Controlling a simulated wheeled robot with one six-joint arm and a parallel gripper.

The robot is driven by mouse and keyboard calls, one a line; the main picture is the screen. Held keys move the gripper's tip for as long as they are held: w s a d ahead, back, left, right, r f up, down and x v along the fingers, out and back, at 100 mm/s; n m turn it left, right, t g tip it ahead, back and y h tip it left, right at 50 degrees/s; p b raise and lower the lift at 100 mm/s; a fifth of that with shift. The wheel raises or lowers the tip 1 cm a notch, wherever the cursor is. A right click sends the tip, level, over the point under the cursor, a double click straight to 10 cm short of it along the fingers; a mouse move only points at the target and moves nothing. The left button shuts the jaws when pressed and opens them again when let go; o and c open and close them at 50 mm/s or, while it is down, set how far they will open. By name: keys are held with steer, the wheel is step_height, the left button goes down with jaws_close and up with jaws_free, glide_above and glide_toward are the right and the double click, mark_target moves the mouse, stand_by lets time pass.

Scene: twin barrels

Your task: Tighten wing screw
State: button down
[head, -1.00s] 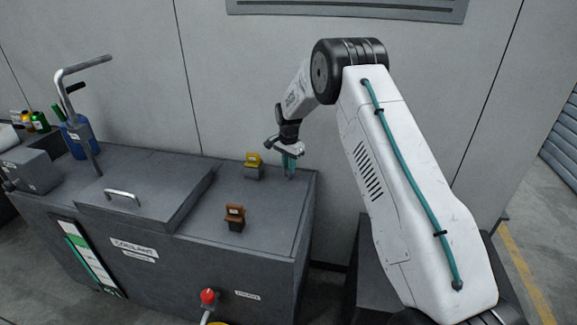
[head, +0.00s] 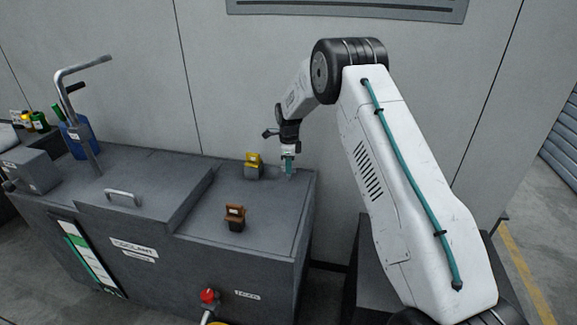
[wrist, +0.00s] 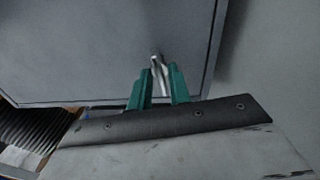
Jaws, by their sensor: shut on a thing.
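The wing screw (wrist: 157,63) is a small, pale metal piece standing up from the dark tank top, near its edge in the wrist view. My gripper (wrist: 160,82) has teal fingers that sit on either side of it and are shut on it. In the head view my gripper (head: 288,170) points down at the back right corner of the tank top. The screw itself is mostly hidden by the fingers there.
A yellow-topped block (head: 253,166) stands just left of my gripper. A brown-topped block (head: 235,218) stands nearer the front. A raised lid with a handle (head: 122,197) and a bent metal pipe (head: 84,110) are at the left. The tank top (head: 268,228) is clear at the front right.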

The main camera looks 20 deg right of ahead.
steer(key=shift+w+r+m, duration=0.2)
steer(key=shift+r+m, duration=0.1)
steer(key=shift+m, duration=0.5)
steer(key=c, duration=1.6)
jaws_free()
steer(key=shift+o, duration=0.2)
steer(key=shift+s+f, duration=0.1)
steer(key=shift+f, duration=0.05)
step_height(320, 180, up, 8)
steer(key=shift+f, duration=0.1)
